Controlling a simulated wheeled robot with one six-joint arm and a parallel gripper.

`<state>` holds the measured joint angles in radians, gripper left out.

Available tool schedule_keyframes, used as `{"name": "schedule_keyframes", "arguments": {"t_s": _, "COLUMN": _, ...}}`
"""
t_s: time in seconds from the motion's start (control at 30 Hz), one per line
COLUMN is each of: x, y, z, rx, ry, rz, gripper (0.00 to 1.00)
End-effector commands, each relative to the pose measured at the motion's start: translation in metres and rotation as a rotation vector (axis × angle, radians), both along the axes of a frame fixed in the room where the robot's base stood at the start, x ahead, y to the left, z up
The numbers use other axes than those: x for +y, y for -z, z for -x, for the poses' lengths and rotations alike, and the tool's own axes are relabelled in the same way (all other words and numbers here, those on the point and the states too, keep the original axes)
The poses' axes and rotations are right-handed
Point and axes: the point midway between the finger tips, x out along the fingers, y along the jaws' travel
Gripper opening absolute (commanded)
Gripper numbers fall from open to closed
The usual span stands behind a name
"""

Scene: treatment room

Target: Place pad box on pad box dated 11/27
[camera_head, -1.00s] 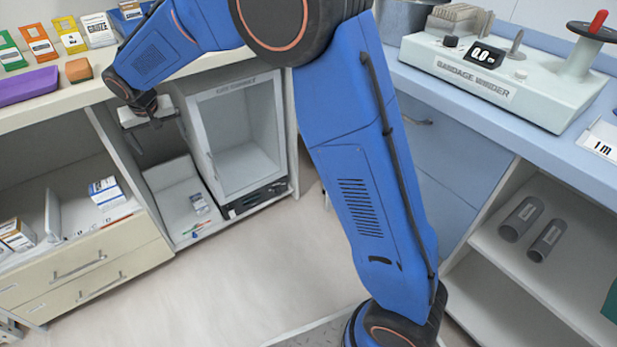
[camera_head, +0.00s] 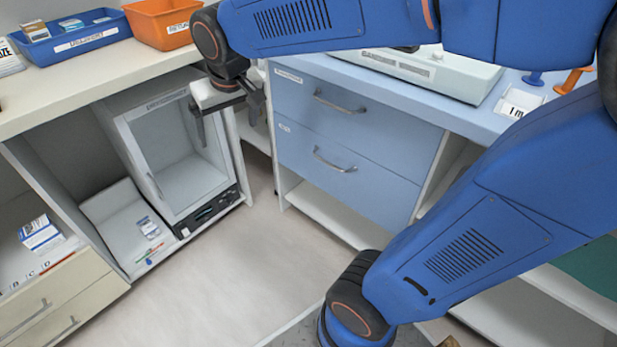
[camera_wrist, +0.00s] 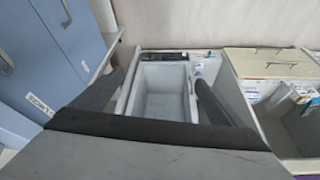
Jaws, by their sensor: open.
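Boxes that may be pad boxes show, but I cannot read any date. A blue-and-white box (camera_head: 40,235) lies on the open shelf at the left in the head view. A small pale box or packet (camera_head: 148,227) lies in the white bay beside the glass-fronted cabinet. Several boxes (camera_wrist: 292,98) also show at the right in the wrist view. My gripper (camera_head: 232,125) is open and empty, pointing down in front of the cabinet's upper right corner. In the wrist view the open gripper (camera_wrist: 158,85) has the cabinet between its fingers.
The glass-fronted cabinet (camera_head: 180,160) stands under the cream counter (camera_head: 75,75). Blue drawers (camera_head: 345,140) stand to its right. A blue bin (camera_head: 70,40) and an orange bin (camera_head: 163,22) are on the counter. Pens lie in the white bay. The floor (camera_head: 235,275) ahead is clear.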

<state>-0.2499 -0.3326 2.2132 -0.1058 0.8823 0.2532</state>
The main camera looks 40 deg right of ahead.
Motion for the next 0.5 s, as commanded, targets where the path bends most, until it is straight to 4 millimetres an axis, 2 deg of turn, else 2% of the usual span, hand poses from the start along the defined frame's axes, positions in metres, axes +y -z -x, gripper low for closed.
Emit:
{"name": "schedule_keyframes", "arguments": {"t_s": 0.03, "x": -0.013, "y": 0.000, "z": 0.018, "rx": -0.004, "ry": 0.009, "rz": 0.000, "gripper": 0.93}}
{"name": "schedule_keyframes", "arguments": {"t_s": 0.2, "x": -0.043, "y": 0.008, "z": 0.071, "rx": -0.009, "ry": 0.022, "rz": -0.003, "gripper": 0.93}}
{"name": "schedule_keyframes", "arguments": {"t_s": 0.5, "x": -0.077, "y": 0.035, "z": 0.160, "rx": -0.020, "ry": 0.041, "rz": -0.005, "gripper": 0.93}}
